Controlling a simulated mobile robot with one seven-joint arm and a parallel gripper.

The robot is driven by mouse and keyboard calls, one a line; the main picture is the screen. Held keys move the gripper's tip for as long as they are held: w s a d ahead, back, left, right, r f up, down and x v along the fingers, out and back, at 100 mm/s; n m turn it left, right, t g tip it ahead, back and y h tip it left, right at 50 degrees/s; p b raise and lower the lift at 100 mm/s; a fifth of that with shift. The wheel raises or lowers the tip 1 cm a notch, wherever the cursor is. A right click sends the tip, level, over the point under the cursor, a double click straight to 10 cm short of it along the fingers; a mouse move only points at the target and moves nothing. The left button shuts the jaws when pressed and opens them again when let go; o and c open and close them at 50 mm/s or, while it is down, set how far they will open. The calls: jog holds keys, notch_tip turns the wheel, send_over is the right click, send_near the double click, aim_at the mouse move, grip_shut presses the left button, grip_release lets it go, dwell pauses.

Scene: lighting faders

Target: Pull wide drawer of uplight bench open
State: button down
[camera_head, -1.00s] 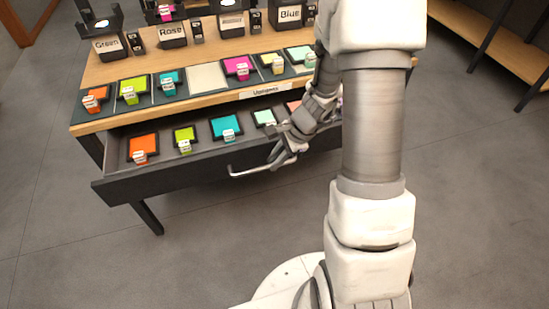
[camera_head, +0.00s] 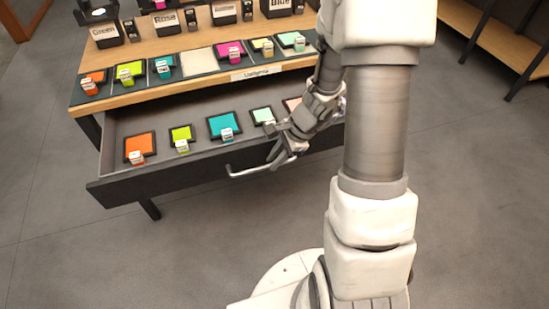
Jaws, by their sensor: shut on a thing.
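The wide drawer (camera_head: 190,174) of the uplight bench (camera_head: 118,100) stands well out from under the wooden top, its inside showing. A pale bar handle (camera_head: 247,172) runs along its dark front. My gripper (camera_head: 279,158) is shut on the handle, toward its right part. My arm hides the right end of the drawer and of the handle.
Inside the drawer lie several framed colour squares with small tags, among them an orange one (camera_head: 140,147) and a teal one (camera_head: 224,126). More colour squares and dark labelled boxes stand on the bench top. The grey floor (camera_head: 110,260) before the drawer is clear. A wooden shelf (camera_head: 490,35) stands at the upper right.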

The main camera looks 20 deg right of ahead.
jog(key=shift+d, duration=0.1)
dwell(0.3)
jog(key=c, duration=1.1)
grip_release()
jog(key=shift+r, duration=0.1)
jog(key=p+v, duration=0.7)
jog(key=v, duration=1)
jog(key=shift+s+r, duration=0.1)
jog(key=shift+r, duration=0.05)
